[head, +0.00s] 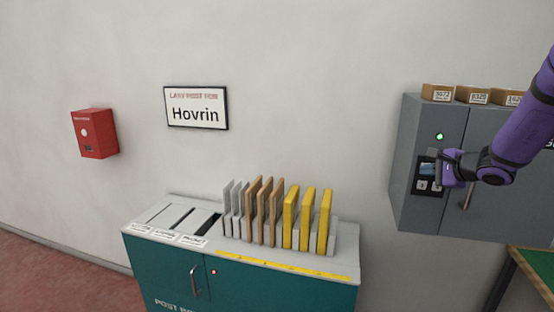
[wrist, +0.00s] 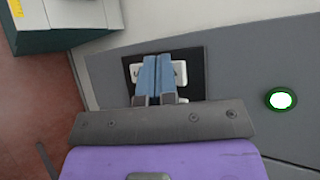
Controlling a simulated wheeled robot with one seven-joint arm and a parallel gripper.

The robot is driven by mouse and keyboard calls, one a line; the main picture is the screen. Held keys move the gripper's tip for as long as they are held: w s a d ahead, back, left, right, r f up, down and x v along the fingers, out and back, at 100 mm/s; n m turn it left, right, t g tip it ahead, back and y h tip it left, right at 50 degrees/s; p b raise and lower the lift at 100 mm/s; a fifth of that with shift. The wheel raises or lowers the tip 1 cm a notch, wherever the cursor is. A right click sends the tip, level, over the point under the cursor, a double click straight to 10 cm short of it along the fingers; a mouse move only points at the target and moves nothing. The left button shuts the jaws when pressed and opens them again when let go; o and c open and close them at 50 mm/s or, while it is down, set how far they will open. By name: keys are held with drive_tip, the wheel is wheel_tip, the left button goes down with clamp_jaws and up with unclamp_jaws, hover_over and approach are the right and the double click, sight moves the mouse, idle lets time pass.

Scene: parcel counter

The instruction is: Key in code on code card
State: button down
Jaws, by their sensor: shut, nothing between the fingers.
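The keypad (head: 422,187) is a dark panel with pale keys on the front of a grey wall cabinet (head: 407,140). In the wrist view the dark keypad panel (wrist: 193,72) lies behind my fingers, with pale key parts showing on both sides. My gripper (head: 440,168) is shut and empty, its blue fingertips (wrist: 158,62) together over the keypad. Whether they touch a key I cannot tell. A round green light (head: 439,136) glows above the keypad; it also shows in the wrist view (wrist: 281,99). I cannot make out a code card for certain.
Several brown boxes with number labels stand on the cabinet, one reading about 5072 (head: 438,93). A cabinet handle (head: 466,192) is close below my gripper. A teal post counter (head: 270,289) holds grey, brown and yellow parcels. A red box (head: 95,134) and Hovrin sign (head: 196,108) hang on the wall.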

drive_tip(key=shift+s+a, duration=0.1)
drive_tip(key=shift+s, duration=0.35)
drive_tip(key=s+a, duration=0.1)
drive_tip(key=s, duration=0.4)
drive_tip(key=shift+s+a, duration=0.35)
drive_tip(key=shift+s, duration=0.05)
idle(0.6)
drive_tip(key=s+a+r+n+g+y, duration=0.1)
drive_tip(key=s+a+r+n+g, duration=0.2)
drive_tip(key=s+a+r+n, duration=0.25)
drive_tip(key=s+a+r+n+g+y, duration=0.1)
drive_tip(key=s+a+r+n+g, duration=0.1)
drive_tip(key=s+a+n, duration=0.4)
drive_tip(key=s+d+r+n+g+h, duration=0.1)
drive_tip(key=s+n+h, duration=0.4)
drive_tip(key=s, duration=1.6)
drive_tip(key=shift+d+r+g+h, duration=0.25)
drive_tip(key=shift+r+h, duration=0.25)
drive_tip(key=shift+h, duration=0.6)
